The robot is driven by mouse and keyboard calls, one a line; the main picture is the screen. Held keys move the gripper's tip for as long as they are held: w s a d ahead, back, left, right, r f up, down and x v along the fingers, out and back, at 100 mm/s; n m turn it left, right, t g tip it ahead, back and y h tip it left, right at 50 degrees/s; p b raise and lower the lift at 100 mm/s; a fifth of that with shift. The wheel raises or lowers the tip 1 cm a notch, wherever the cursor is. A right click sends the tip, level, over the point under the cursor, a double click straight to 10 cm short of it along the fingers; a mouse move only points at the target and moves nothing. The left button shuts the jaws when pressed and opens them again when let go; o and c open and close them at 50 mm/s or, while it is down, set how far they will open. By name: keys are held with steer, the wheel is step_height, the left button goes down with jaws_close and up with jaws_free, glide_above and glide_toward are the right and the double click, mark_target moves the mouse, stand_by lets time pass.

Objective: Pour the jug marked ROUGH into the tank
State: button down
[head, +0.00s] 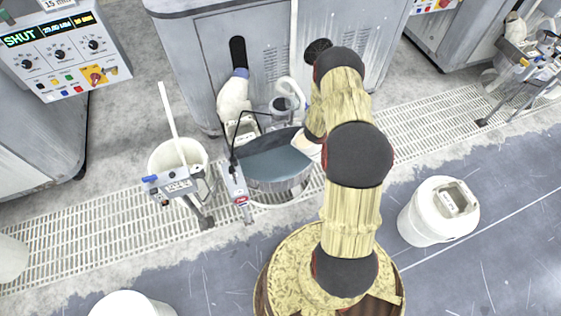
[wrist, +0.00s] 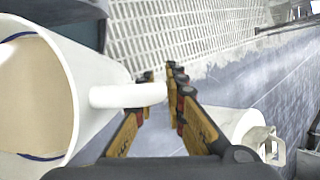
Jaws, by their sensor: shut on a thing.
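My gripper (wrist: 160,80) is shut on the handle of a white jug (wrist: 92,62) in the wrist view. The jug's wide mouth faces left in that picture and shows beige content inside. No marking on the jug is visible, so I cannot read whether it says ROUGH. In the head view a white part, probably this jug (head: 309,148), shows beside my arm at the right rim of the tank. My arm hides most of it and my gripper. The round tank (head: 262,184) holds grey-blue liquid. I see no stream falling into it.
A white bucket (head: 170,152) with a stick stands left of the tank, a metal clamp-like device (head: 238,182) at its left rim. A lidded white bucket (head: 425,215) stands right of my arm. A control box (head: 65,50) reads SHUT. A floor grating (head: 90,240) runs beneath.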

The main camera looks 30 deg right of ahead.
steer(key=shift+a, duration=0.4)
steer(key=shift+w+f+h+p, duration=0.1)
steer(key=shift+w+h+p, duration=0.1)
steer(key=shift+h+p, duration=0.15)
steer(key=shift+a+h, duration=0.25)
steer(key=shift+a, duration=0.05)
steer(key=shift+w+g, duration=0.15)
steer(key=shift+g, duration=0.25)
steer(key=shift+a, duration=0.15)
steer(key=shift+w+a+r+n+g+h+p, duration=0.25)
steer(key=shift+a+r+h, duration=0.2)
steer(key=shift+r+h, duration=0.25)
steer(key=shift+w+a+r+n+g+h+p, duration=0.15)
steer(key=shift+w+a+r+n+g+h, duration=0.15)
steer(key=shift+a+r+h, duration=0.35)
stand_by(1.4)
steer(key=shift+w+a+f+n+g+h+b, duration=0.2)
steer(key=shift+a+f+h+b, duration=0.15)
steer(key=shift+h+b, duration=0.45)
steer(key=shift+w+a+f+n+g+h+b, duration=0.1)
steer(key=shift+a+f+n+g+h+b, duration=0.2)
steer(key=shift+b, duration=0.85)
stand_by(1.7)
